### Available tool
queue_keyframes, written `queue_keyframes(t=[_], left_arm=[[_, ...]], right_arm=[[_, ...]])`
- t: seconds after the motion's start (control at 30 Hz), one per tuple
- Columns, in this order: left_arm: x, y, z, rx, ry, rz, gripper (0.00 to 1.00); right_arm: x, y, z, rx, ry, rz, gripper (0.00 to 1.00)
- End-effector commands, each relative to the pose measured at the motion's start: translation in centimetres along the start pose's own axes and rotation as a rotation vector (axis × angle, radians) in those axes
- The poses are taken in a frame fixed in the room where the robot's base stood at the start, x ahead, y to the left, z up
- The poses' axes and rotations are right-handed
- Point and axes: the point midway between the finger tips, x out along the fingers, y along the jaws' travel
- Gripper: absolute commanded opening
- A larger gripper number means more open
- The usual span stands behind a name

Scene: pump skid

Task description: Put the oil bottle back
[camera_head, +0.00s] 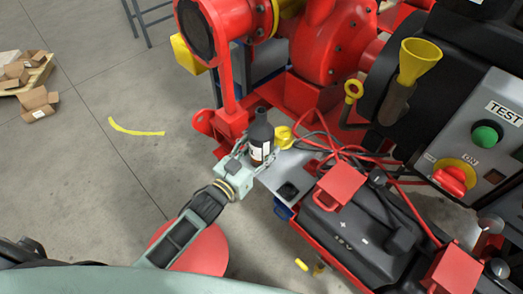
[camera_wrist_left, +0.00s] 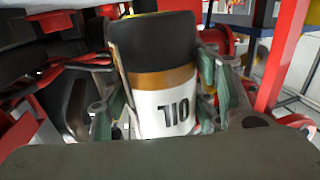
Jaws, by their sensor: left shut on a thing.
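The oil bottle (camera_head: 261,136) is dark with a white label and stands about upright at the grey shelf (camera_head: 278,170) on the red skid. In the left wrist view the bottle (camera_wrist_left: 165,85) fills the middle, and its label reads OIL upside down. My left gripper (camera_head: 249,155) is shut on the bottle, with fingers on both sides of it in the left wrist view (camera_wrist_left: 165,100). I cannot tell whether the bottle's base touches the shelf. My right gripper is not in view.
A yellow cap-like part (camera_head: 284,137) sits close to the right of the bottle. Red cables (camera_head: 335,148) and a black battery (camera_head: 345,225) lie further right. A yellow funnel (camera_head: 418,60) stands at upper right. Open floor (camera_head: 110,190) lies left.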

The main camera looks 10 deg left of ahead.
Motion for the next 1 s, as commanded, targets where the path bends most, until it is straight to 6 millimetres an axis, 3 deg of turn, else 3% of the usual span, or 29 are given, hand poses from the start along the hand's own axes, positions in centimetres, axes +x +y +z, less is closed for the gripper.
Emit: queue_keyframes(t=[0.17, 0.53, 0.57, 0.77, 1.0], left_arm=[[0.1, 0.0, 1.7, 0.001, 0.006, 0.0, 0.21], [0.1, 0.0, 2.1, 0.002, 0.006, 0.001, 0.21], [0.0, 0.0, 2.4, 0.001, 0.001, 0.0, 0.55], [0.0, 0.0, 2.3, 0.001, 0.001, 0.0, 0.72], [0.0, 0.0, 2.3, 0.001, 0.0, 0.0, 0.73]], right_arm=[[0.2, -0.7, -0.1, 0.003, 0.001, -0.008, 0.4], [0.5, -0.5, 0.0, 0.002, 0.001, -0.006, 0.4], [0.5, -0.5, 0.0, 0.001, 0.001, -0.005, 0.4], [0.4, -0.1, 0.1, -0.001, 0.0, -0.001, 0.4], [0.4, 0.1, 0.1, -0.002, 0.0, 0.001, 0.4]])
